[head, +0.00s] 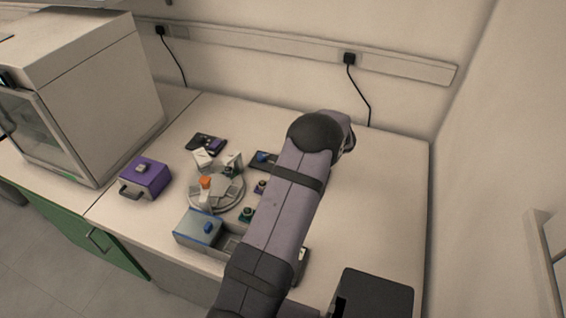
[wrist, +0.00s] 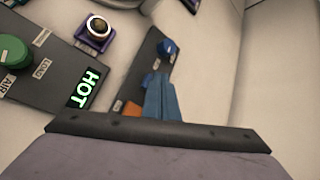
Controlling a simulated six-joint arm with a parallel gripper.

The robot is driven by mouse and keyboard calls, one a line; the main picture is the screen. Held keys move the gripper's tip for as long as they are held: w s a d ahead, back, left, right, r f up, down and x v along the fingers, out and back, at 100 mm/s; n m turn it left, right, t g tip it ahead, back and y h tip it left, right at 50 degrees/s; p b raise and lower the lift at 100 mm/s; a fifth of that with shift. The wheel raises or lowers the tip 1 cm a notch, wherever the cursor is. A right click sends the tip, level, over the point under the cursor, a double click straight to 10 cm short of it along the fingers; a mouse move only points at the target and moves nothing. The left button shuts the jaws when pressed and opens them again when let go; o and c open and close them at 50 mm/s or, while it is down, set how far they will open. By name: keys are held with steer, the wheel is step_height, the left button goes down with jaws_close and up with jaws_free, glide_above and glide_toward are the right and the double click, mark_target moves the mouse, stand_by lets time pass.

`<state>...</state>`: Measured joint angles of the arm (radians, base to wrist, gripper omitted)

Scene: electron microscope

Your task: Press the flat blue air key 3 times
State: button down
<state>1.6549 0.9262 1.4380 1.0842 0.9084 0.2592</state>
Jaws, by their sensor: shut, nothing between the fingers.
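My gripper (wrist: 158,78) is shut and empty in the wrist view, its blue fingers close together over a narrow dark panel (wrist: 151,52). A small blue control (wrist: 168,46) sits near the far end of that panel, just beyond the fingertips. I cannot tell whether it is the flat air key or whether the fingers touch anything. An orange part (wrist: 132,108) shows beside the fingers, partly hidden. In the head view the dark panel (head: 254,164) with its blue control (head: 262,157) lies left of my arm, which hides my gripper.
A panel with a green knob (wrist: 12,51), AIR and LOAD labels and a lit HOT display (wrist: 86,88) stands left. A purple-based round button (wrist: 99,27) is close by.

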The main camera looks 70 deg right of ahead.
steer(key=shift+r, duration=0.1)
steer(key=shift+r+p, duration=2.05)
steer(key=shift+r, duration=0.85)
stand_by(0.6)
step_height(320, 180, up, 3)
steer(key=p, duration=0.2)
steer(key=shift+p, duration=0.4)
steer(key=shift+f, duration=0.15)
steer(key=shift+f+b, duration=3.1)
steer(key=shift+f, duration=1.3)
steer(key=shift+f, duration=0.1)
